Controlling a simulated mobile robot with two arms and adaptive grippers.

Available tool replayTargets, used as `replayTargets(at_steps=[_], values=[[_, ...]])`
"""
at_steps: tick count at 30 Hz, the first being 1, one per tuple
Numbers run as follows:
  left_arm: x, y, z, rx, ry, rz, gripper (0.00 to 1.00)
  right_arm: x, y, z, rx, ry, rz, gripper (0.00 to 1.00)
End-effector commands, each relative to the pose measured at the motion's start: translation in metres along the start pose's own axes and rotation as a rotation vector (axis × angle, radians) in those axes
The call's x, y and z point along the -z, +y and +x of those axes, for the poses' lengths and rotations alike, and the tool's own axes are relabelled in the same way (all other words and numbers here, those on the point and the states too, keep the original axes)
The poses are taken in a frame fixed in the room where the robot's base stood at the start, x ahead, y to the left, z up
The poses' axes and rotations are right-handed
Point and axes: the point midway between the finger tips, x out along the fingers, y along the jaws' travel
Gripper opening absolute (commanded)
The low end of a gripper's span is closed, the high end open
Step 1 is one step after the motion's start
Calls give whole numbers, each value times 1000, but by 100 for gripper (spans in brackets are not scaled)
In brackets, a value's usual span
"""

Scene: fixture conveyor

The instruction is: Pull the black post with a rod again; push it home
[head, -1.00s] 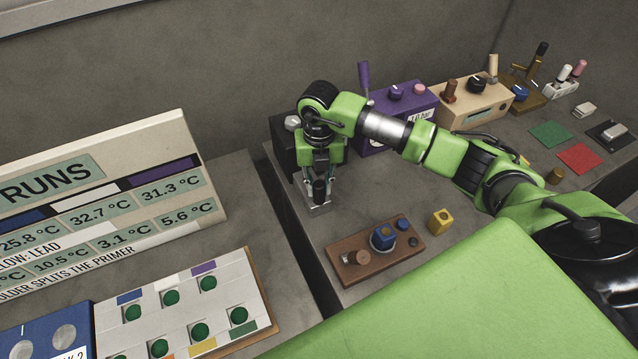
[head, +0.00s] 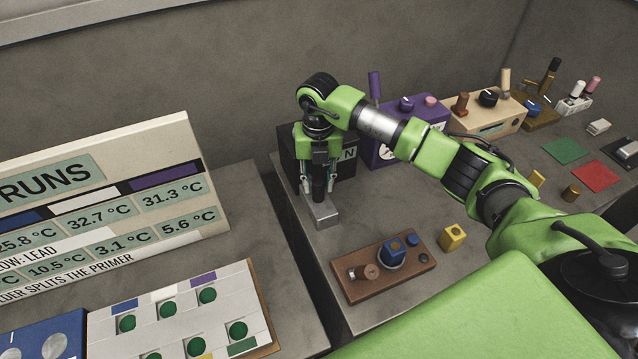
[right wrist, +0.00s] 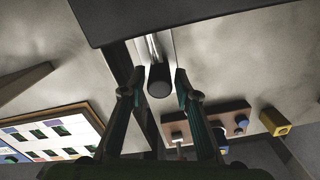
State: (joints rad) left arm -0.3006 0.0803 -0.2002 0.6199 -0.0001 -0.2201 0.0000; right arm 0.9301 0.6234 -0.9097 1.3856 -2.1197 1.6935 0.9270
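My right gripper (head: 319,188) points down in front of a black box (head: 346,166) in the head view. The black post (right wrist: 159,81) shows in the right wrist view as a dark round end with a shiny metal rod (right wrist: 153,48) behind it. My right gripper's fingertips (right wrist: 160,88) stand on either side of the post, with a gap showing on both sides, so it is open. In the head view a grey metal block (head: 323,214) lies just below and in front of the fingers. The post's seat is hidden. My left gripper is not in view.
A brown board (head: 350,287) with a blue knob lies in front, a yellow block (head: 453,237) beside it. A purple box (head: 387,150) and a beige box (head: 500,112) stand to the right. A gap separates the left table's white panel (head: 248,290) from this bench.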

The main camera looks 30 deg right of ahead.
Motion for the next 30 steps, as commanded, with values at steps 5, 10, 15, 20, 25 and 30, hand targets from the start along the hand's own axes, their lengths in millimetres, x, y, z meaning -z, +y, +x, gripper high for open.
replayTargets(at_steps=[5,10,15,20,25,30], values=[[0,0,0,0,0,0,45,0,0,0,0,0,0,38],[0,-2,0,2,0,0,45,0,0,-1,0,1,0,38],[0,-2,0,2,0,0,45,-1,0,-16,-1,-3,-1,38],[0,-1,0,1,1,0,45,-1,0,-48,-1,-4,-1,38],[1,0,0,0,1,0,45,-1,0,-84,-1,-3,0,38],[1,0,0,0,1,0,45,-1,0,-109,-1,-2,-1,38]])
